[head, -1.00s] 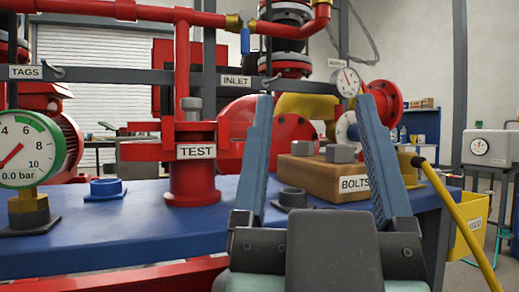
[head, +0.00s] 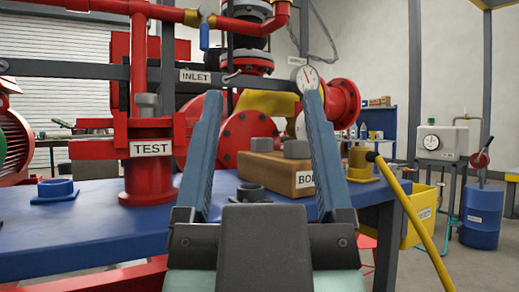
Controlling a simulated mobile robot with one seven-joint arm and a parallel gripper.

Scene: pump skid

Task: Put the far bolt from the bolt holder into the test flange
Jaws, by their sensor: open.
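The bolt holder (head: 279,177) is a wooden block labelled BOLTS, standing on the blue bench top. Two grey bolt heads show on it, a left one (head: 262,145) and a right one (head: 296,149). The red test flange (head: 148,180), labelled TEST, stands to the left, with a grey bolt head (head: 147,101) at its top. My gripper (head: 261,95) is open and empty. Its blue fingers point up the picture, with the bolt holder seen between them. The right finger hides part of the holder and its label.
Red pipes and the INLET rail (head: 170,74) are behind.

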